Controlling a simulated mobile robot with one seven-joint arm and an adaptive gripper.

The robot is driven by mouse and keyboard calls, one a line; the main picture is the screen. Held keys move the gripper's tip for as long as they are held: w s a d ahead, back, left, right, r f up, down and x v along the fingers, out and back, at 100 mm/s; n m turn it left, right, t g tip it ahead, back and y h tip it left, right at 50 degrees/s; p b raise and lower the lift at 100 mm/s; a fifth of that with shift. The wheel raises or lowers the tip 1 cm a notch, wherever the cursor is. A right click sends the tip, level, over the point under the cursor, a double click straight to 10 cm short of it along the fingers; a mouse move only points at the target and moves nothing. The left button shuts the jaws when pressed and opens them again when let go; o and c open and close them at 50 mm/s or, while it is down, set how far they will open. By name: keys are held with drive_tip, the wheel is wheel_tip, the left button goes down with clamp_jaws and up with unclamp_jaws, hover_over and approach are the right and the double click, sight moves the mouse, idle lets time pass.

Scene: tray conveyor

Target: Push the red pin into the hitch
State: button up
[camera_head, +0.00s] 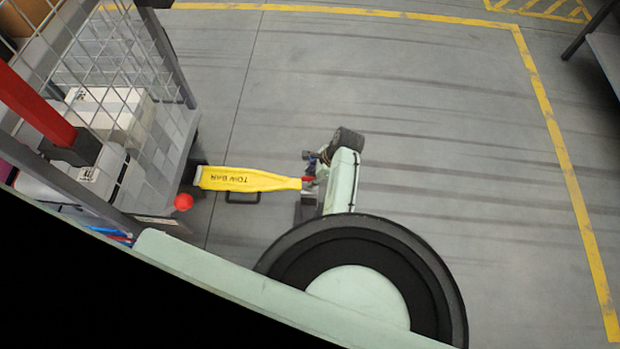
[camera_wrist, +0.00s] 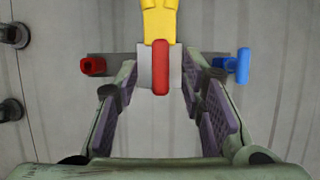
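The yellow tow bar (camera_head: 250,180) lies level in the head view, its left end close to the cart. A round red knob (camera_head: 183,202) sits at the cart's edge, just below that end; whether it is the pin's head I cannot tell. The hitch is not clearly visible. In the wrist view the tow bar (camera_wrist: 160,22) ends at an upright red grip (camera_wrist: 161,68) before a grey block (camera_wrist: 146,70). My gripper (camera_wrist: 160,85) is open, its fingers on either side of the red grip with gaps showing. In the head view my gripper (camera_head: 310,186) is partly hidden.
The wire-sided cart (camera_head: 160,60) with boxes stands at the left. In the wrist view a red piece (camera_wrist: 92,66) and a blue piece (camera_wrist: 241,66) flank the fingers. A black loop (camera_head: 243,198) shows below the bar.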

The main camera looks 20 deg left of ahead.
drive_tip(key=v, duration=0.9)
